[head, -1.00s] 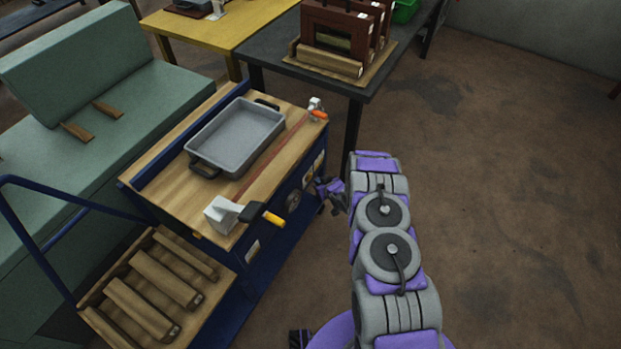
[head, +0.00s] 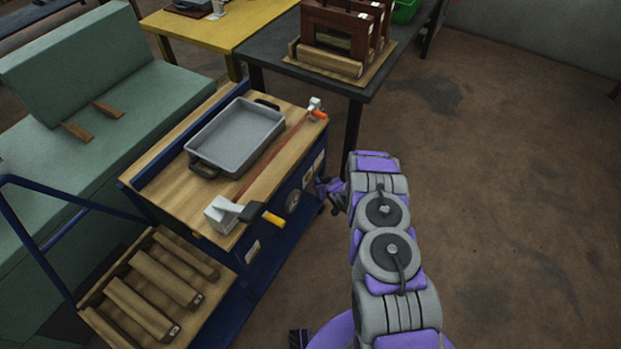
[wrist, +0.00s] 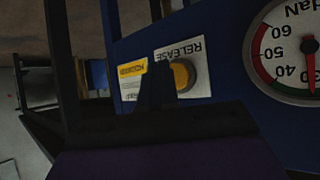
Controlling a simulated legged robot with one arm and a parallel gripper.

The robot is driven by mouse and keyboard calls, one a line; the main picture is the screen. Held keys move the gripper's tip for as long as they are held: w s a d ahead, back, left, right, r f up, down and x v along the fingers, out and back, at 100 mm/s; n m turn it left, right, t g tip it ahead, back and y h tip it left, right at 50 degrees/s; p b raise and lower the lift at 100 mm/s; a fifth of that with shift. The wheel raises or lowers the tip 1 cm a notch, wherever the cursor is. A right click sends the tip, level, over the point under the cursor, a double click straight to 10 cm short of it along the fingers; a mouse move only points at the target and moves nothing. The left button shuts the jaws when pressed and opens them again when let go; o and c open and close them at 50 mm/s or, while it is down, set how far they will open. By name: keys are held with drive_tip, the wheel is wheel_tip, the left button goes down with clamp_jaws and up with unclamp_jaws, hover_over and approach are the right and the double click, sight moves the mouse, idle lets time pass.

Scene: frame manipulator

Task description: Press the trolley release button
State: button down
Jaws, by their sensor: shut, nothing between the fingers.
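The release button (wrist: 183,76) is a round yellow knob on the trolley's blue side panel. It shows in the wrist view beside a white label reading RELEASE (wrist: 182,52), which appears upside down. My gripper (wrist: 155,85) is shut and empty, and its dark fingertips overlap the button's left edge in the picture. I cannot tell whether they touch it. In the head view my gripper (head: 332,190) is low beside the right side of the blue trolley (head: 262,262). The button itself cannot be made out there.
A dial gauge (wrist: 295,50) sits right of the button. A grey tray (head: 236,135) and a long clamp (head: 222,212) with a yellow-tipped handle lie on the trolley's wooden top. A dark table (head: 380,80) stands behind. Open floor (head: 510,200) lies to the right.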

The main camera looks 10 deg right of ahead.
drive_tip(key=shift+a, duration=0.15)
drive_tip(key=shift+w+a, duration=0.2)
drive_tip(key=shift+w+a, duration=0.25)
drive_tip(key=shift+a, duration=0.1)
idle(1.0)
drive_tip(key=shift+d+r, duration=0.1)
drive_tip(key=shift+s+d+p, duration=0.4)
drive_tip(key=shift+s+d, duration=0.1)
drive_tip(key=shift+d, duration=0.1)
drive_tip(key=s+d+p, duration=0.1)
drive_tip(key=d, duration=0.1)
drive_tip(key=s+d+p, duration=0.1)
drive_tip(key=s+d, duration=0.1)
idle(0.5)
